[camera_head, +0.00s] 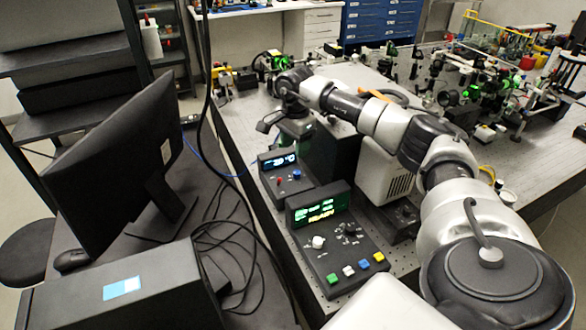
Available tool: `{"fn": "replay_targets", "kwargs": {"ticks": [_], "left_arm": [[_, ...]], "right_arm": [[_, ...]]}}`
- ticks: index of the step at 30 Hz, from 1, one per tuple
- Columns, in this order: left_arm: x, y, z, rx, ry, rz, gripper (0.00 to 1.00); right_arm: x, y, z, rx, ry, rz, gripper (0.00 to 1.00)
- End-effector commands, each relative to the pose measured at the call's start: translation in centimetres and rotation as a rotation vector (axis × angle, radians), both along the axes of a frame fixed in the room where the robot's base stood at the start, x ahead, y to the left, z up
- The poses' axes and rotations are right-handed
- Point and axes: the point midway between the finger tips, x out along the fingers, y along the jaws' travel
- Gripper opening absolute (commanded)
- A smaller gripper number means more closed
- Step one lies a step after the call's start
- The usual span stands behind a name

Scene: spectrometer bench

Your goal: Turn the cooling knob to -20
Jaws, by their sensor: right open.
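A small black control box (289,186) stands on the optical table's near-left edge. It has a lit blue-white display (280,161), whose reading is too small to be sure of. Below the display are a blue knob (297,174) and a small red part (279,181). I cannot read the labels, so I cannot tell for certain which is the cooling knob. My right arm reaches in from the lower right. My right gripper (283,127) is open, beyond and above the box, apart from the knob. My left gripper is out of view.
A larger control box (345,262) with green display, white knob and coloured buttons stands nearer. A light vented housing (384,178) lies under my arm. A monitor (115,165) and loose black cables (238,235) are left. Optics crowd the table's back right.

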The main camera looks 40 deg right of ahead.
Motion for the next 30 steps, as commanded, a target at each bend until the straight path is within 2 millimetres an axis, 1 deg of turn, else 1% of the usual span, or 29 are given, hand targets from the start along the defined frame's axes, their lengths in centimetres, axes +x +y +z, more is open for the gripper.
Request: {"fn": "replay_targets", "kwargs": {"ticks": [1,3,9,12,15,19,26,29,30], "left_arm": [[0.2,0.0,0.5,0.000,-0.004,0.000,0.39],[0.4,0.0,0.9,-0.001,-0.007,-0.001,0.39],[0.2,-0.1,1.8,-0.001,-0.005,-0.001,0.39],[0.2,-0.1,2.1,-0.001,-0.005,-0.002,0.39],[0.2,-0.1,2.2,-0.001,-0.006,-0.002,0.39],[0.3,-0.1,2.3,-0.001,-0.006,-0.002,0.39],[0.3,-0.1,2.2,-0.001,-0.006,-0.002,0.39],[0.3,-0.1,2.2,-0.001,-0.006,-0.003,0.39],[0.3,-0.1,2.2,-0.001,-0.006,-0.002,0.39]], "right_arm": [[-0.1,0.0,-0.8,0.000,0.006,0.000,0.48],[-0.1,0.0,-2.1,0.001,0.006,0.000,0.48],[-0.1,0.0,-5.8,0.000,0.004,0.000,0.48],[-0.1,0.0,-7.2,0.001,0.003,-0.001,0.48],[-0.1,0.0,-8.1,0.001,0.001,0.000,0.48],[-0.1,0.0,-8.7,0.001,0.001,0.001,0.48],[-0.1,0.0,-8.8,0.001,0.000,0.001,0.48],[-0.1,0.0,-8.8,0.001,0.000,0.000,0.34],[-0.1,0.0,-8.8,0.001,0.000,0.000,0.28]]}}
